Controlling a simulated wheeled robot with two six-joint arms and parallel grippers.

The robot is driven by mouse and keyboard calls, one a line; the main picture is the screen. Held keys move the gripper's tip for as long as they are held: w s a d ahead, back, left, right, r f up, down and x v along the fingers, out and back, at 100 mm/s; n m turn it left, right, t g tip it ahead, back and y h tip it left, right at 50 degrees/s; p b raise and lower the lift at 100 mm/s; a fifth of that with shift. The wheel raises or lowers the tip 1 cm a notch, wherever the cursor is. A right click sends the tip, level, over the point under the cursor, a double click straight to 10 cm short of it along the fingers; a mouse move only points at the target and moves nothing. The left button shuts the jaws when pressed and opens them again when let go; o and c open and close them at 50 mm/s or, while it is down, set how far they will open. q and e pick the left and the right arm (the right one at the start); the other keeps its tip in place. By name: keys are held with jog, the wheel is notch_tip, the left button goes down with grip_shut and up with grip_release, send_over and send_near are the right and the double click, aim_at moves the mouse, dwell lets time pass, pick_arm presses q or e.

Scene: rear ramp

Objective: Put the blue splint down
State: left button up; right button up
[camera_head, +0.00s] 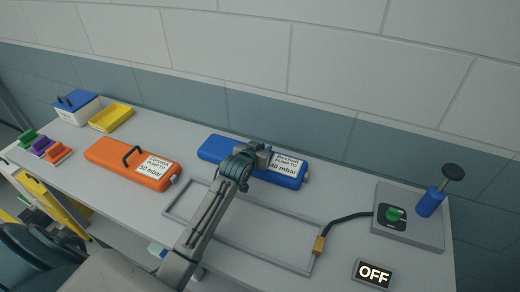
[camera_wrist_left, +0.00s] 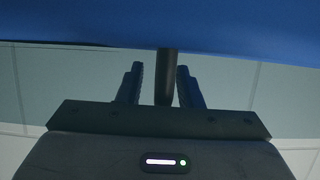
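The blue splint (camera_head: 220,149) is a long flat case with a white label reading 40 mbar. It appears to lie flat on the grey bench near the wall. My left gripper (camera_head: 252,155) is over its middle and hides part of its top and label. In the left wrist view the splint's blue face (camera_wrist_left: 160,25) fills the top, and its black handle (camera_wrist_left: 167,75) stands between my two fingers. A gap shows beside the handle, so the fingers look open around it. My right gripper is not in view.
An orange splint (camera_head: 112,157) lies to the left. A yellow tray (camera_head: 111,117), a blue-and-white box (camera_head: 78,107) and small coloured blocks (camera_head: 43,145) stand at far left. A rectangular outline (camera_head: 240,242) marks bare bench. A pump unit (camera_head: 405,222) with a hose stands right, near an OFF display (camera_head: 373,273).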

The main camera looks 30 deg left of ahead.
pick_arm(q)
jog(key=shift+s+r, duration=0.1)
jog(key=shift+s, duration=0.35)
jog(key=b+v, duration=0.2)
jog(key=v, duration=0.9)
jog(key=shift+r+b, duration=0.15)
jog(key=shift+b, duration=0.15)
